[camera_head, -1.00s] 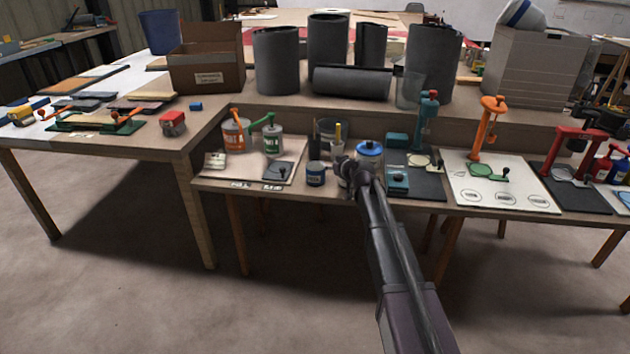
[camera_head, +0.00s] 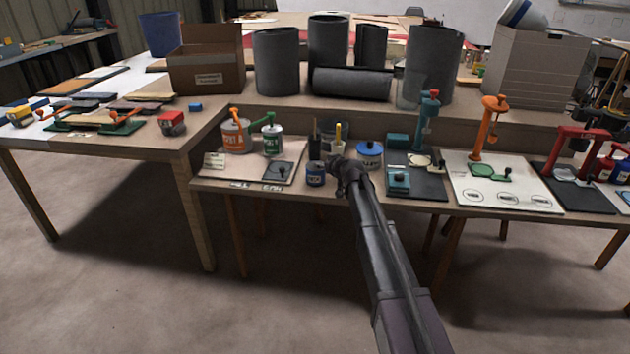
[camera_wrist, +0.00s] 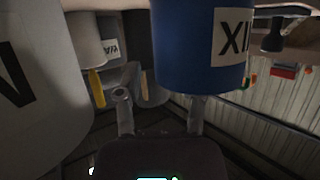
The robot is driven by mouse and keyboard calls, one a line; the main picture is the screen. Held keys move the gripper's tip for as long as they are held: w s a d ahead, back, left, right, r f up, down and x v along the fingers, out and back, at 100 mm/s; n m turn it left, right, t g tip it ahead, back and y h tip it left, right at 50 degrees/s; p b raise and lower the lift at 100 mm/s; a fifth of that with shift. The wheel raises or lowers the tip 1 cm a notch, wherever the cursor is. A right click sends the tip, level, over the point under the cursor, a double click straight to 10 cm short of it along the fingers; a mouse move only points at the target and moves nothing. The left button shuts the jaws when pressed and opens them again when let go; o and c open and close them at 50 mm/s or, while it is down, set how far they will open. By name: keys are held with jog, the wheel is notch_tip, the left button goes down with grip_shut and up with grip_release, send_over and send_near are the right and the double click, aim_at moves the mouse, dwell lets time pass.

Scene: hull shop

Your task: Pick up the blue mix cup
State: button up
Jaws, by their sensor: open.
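The blue mix cup (camera_head: 316,177), a small blue cup with a pale label, stands upright near the front edge of the lower bench. In the wrist view the blue cup (camera_wrist: 196,45) is large, upside down, with part of its lettering showing. My gripper (camera_head: 341,168) is just right of the cup in the head view. In the wrist view my gripper (camera_wrist: 160,100) has its two fingers apart with nothing held between them. The cup lies toward the right finger and overlaps its tip in the picture; I cannot tell whether they touch.
A white tub with a blue lid (camera_head: 370,157) stands close to the right of my gripper. A light cup with a yellow-handled tool (camera_head: 338,140) stands behind. An orange can (camera_head: 234,135) and green-and-white can (camera_head: 272,140) stand left. A grey plate (camera_head: 277,172) lies left of the cup.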

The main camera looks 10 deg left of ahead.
jog(key=shift+c, duration=0.2)
grip_shut()
jog(key=shift+r, duration=0.2)
dwell(0.4)
notch_tip(320, 180, up, 4)
jog(key=p, duration=0.4)
jog(key=shift+f, duration=0.2)
jog(key=s+d, duration=0.3)
jog(key=s, duration=0.4)
jog(key=s+d+r+p, duration=0.1)
jog(key=s+d, duration=0.3)
jog(key=s, duration=0.3)
jog(key=shift+s, duration=0.25)
